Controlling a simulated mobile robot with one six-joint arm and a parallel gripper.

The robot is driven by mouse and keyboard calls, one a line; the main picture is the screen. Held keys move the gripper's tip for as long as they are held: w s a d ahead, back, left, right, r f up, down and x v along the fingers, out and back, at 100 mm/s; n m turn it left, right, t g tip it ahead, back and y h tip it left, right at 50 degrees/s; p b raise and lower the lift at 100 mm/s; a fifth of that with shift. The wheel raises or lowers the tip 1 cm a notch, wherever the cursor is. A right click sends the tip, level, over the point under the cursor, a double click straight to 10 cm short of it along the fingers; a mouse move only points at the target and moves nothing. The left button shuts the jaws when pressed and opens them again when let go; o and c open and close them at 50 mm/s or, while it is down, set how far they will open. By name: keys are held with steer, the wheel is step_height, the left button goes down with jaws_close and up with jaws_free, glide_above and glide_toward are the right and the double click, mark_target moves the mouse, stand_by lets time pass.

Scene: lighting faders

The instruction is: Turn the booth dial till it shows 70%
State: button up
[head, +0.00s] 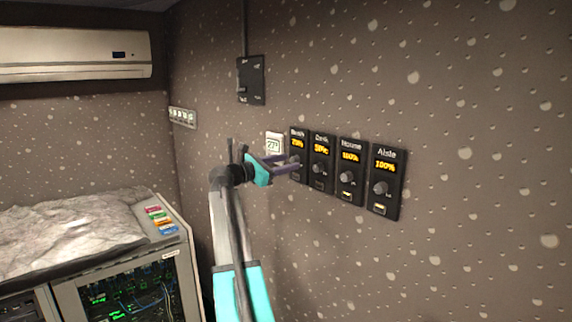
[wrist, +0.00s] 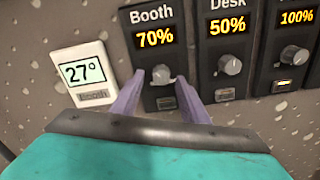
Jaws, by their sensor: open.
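The booth panel (wrist: 155,48) is a black wall unit labelled Booth with an amber display reading 70%. Its grey dial (wrist: 161,75) shows in the wrist view between the two purple fingers of my gripper (wrist: 162,95). The fingers are open, one on each side of the dial, with visible space between them and the knob. In the head view the booth panel (head: 298,140) is the leftmost of the row, and my gripper (head: 293,166) reaches its lower part, hiding the dial there.
The desk panel (wrist: 227,45) reads 50%, close to the right finger. The house panel (head: 350,170) and aisle panel (head: 386,182) both read 100%. A white thermostat (wrist: 83,73) showing 27° is left of the booth panel. A black switch plate (head: 251,80) is higher up.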

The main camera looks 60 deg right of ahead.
steer(key=b+v, duration=0.4)
steer(key=v, duration=0.9)
steer(key=shift+b, duration=0.4)
steer(key=shift+a, duration=0.1)
